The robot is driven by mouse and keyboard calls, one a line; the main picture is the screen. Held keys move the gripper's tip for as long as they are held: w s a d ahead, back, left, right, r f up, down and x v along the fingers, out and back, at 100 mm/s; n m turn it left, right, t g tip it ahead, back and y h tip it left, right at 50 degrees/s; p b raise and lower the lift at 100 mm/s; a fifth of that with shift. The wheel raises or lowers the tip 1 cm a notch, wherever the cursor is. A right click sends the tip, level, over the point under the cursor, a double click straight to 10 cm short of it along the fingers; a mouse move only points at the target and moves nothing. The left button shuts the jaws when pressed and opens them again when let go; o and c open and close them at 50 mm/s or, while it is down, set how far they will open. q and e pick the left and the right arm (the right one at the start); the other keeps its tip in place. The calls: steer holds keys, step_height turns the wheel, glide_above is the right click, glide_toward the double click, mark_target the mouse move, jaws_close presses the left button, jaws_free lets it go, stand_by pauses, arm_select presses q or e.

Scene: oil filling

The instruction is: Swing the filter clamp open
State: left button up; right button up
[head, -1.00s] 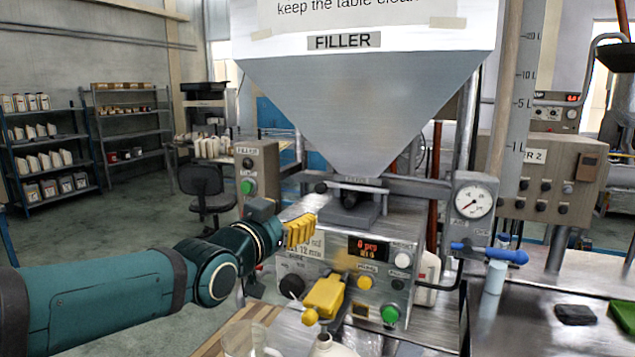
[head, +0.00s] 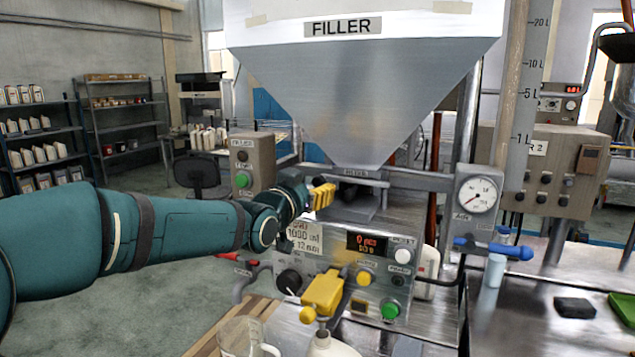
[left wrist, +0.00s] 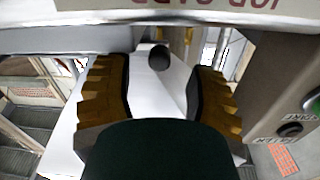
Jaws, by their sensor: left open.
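The filter housing (head: 357,172), a grey bar with a small label, sits under the hopper of the filler. My left gripper (head: 322,196) is at its left end, with its yellow fingers pointing right. In the left wrist view the gripper (left wrist: 158,72) is open, and a round black knob (left wrist: 159,57) shows between the two fingers, apart from both. The knob looks like the clamp's handle end. I cannot tell whether the clamp itself is open or shut. In the head view the knob is hidden or merges with my gripper. My right gripper is not in view.
The hopper (head: 360,95) hangs close above my left gripper. A control box (head: 252,165) stands to its left. The filler's front panel (head: 375,265) and a yellow nozzle (head: 322,295) are below. A pressure gauge (head: 478,194) is at the right.

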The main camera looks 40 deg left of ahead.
mark_target(316, 182)
arm_select(q)
steer(key=shift+x, duration=1.75)
steer(key=shift+c, duration=0.5)
jaws_close()
